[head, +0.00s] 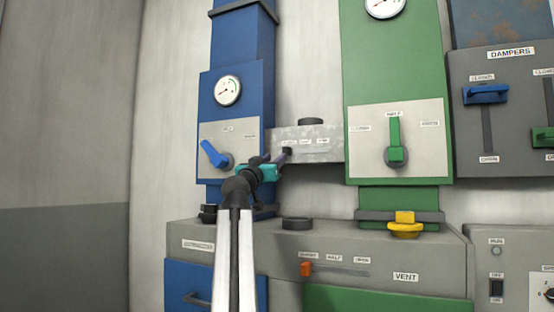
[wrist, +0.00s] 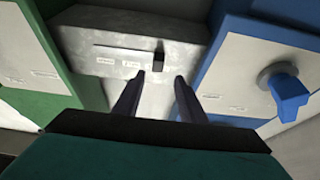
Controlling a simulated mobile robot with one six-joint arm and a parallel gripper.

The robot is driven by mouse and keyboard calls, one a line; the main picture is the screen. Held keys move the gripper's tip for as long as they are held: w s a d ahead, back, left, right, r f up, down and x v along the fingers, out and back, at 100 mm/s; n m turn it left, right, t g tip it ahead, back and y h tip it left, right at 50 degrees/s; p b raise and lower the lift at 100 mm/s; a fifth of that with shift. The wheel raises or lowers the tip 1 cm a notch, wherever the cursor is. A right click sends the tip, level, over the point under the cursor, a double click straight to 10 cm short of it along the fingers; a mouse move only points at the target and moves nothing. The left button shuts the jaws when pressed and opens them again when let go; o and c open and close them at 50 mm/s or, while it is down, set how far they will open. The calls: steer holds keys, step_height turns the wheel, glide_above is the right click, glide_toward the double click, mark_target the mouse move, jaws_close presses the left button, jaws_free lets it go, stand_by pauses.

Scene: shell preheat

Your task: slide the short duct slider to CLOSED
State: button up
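The short grey duct (head: 325,145) bridges the blue and green ducts. In the wrist view its face (wrist: 100,40) shows a dark slot with a black slider knob (wrist: 158,58) at the slot's right end, toward the blue duct. Small labels sit along the slot, too small to read. My gripper (head: 283,157) reaches up to the duct's left part in the head view. In the wrist view its two dark fingers (wrist: 160,78) are apart, with nothing between them. The knob lies just beyond the fingertips, roughly in line with the gap; I cannot tell whether they touch it.
A blue lever (head: 212,153) on the blue duct stands close left of my gripper. A green lever (head: 395,145) is on the green duct to the right. Below are a grey cabinet (head: 225,232), an orange slider (head: 306,268) and a yellow handle (head: 405,225).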

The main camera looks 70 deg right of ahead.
steer(key=v, duration=0.5)
steer(key=shift+r, duration=0.15)
stand_by(0.5)
